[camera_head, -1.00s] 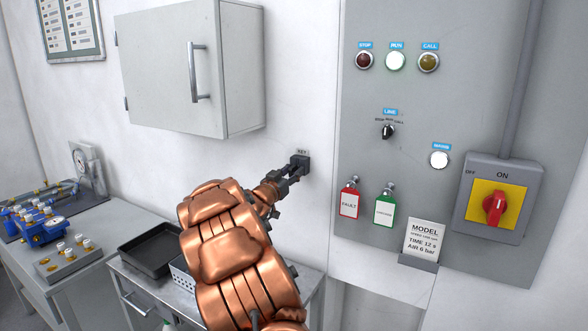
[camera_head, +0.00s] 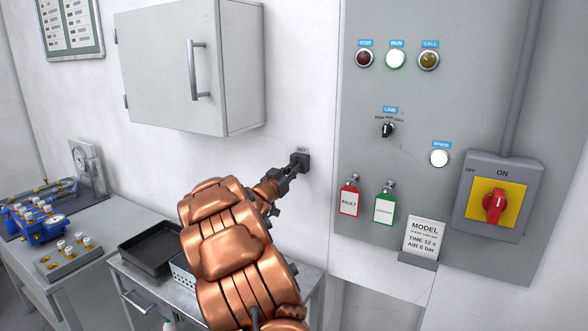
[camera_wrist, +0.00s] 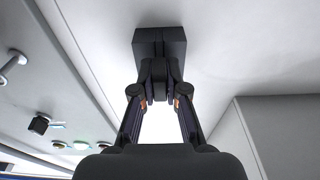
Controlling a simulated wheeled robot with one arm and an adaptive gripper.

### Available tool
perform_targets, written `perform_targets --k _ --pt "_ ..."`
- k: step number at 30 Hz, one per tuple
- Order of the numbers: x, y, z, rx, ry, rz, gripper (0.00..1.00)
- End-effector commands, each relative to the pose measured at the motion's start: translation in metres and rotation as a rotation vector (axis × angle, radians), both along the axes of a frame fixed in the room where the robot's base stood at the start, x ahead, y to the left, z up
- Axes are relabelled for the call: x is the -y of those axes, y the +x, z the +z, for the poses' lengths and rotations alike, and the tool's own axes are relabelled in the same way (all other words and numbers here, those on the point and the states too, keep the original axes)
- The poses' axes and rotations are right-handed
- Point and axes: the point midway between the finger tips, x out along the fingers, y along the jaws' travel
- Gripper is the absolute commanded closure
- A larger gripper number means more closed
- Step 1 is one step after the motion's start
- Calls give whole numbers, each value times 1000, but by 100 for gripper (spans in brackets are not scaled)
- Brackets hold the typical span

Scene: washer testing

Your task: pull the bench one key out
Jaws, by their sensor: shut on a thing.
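A small dark key box (camera_head: 301,160) labelled KEY is fixed to the white wall, left of the grey control panel. In the wrist view the box (camera_wrist: 160,42) is a dark block at the top centre. My gripper (camera_head: 292,168) reaches it from the lower left, its fingertips close against the box front. In the wrist view my gripper (camera_wrist: 160,92) has its two fingers closed in on a small dark piece at the box front, which I take to be the bench one key. The key itself is mostly hidden between the fingertips.
The control panel (camera_head: 455,95) is to the right, with a red FAULT tag (camera_head: 349,202), a green tag (camera_head: 384,209) and a red rotary switch (camera_head: 494,206). A grey wall cabinet (camera_head: 170,75) hangs above left. A black tray (camera_head: 150,250) is below.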

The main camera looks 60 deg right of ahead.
Motion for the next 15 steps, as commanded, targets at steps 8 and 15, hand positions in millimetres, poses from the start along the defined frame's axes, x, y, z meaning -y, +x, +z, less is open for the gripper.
perform_targets --k 8,15 --pt "-8 0 -1 0 -1 0 100" --pt "-15 0 -1 1 -1 0 100"
